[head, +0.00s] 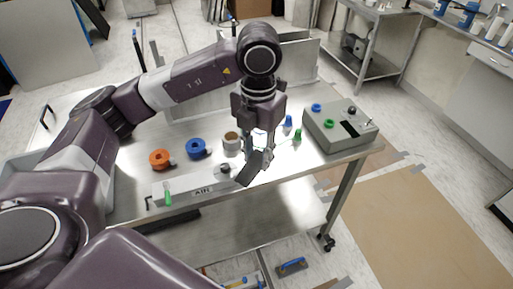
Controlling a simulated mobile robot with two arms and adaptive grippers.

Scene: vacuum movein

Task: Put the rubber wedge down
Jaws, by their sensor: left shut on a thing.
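My left gripper (257,140) points down over the front part of the metal table (185,132). It is shut on a dark grey slab, which I take to be the rubber wedge (253,170). The wedge hangs tilted below the fingers, near the table's front edge and at the right end of a pale box lettered "AIR" (195,187). I cannot tell whether the wedge touches the table or the box. The fingers hide its upper part. My right gripper is out of view.
An orange ring fitting (160,159), a blue ring fitting (196,149) and a tan roll (232,141) stand left of the gripper. Small blue (288,122) and green (297,135) pieces and a grey control box (340,126) stand right. A blue-topped tool (292,266) lies below.

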